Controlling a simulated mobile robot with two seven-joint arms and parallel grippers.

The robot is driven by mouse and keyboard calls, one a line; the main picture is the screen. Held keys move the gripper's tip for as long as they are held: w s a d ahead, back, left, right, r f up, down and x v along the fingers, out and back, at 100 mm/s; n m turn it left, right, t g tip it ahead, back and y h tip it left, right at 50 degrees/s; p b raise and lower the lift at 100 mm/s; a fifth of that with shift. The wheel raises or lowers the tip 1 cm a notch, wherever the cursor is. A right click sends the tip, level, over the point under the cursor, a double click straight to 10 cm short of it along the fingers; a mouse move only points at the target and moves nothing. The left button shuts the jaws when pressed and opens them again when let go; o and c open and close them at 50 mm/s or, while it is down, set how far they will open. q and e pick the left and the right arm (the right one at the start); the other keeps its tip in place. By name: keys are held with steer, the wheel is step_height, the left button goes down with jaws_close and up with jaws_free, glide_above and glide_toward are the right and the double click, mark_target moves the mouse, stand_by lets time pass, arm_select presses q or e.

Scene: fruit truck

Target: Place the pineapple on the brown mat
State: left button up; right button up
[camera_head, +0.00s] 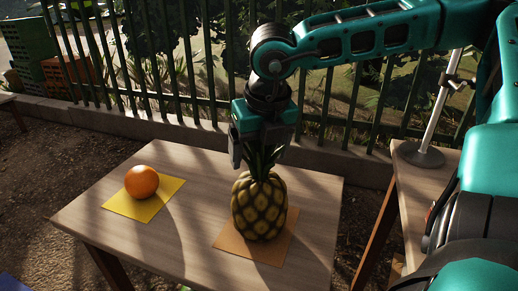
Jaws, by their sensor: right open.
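The pineapple (260,208) stands upright on the brown mat (262,253), on the right part of the wooden table. Its base covers the middle of the mat. My right gripper (252,160) points down from above and sits at the pineapple's leafy crown (263,165). It is open, with one finger to the left of the leaves. The other finger is partly hidden, and I cannot tell whether the fingers touch the leaves. My left gripper is not in view.
An orange (142,182) rests on a yellow mat (146,212) at the table's left. The wooden table (205,170) is clear between the mats. A metal fence (190,60) runs behind. A second table (412,190) with a pole stand (424,153) is at right.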

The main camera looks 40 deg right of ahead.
mark_target(265, 187)
steer(key=p+v, duration=0.2)
steer(key=v, duration=1)
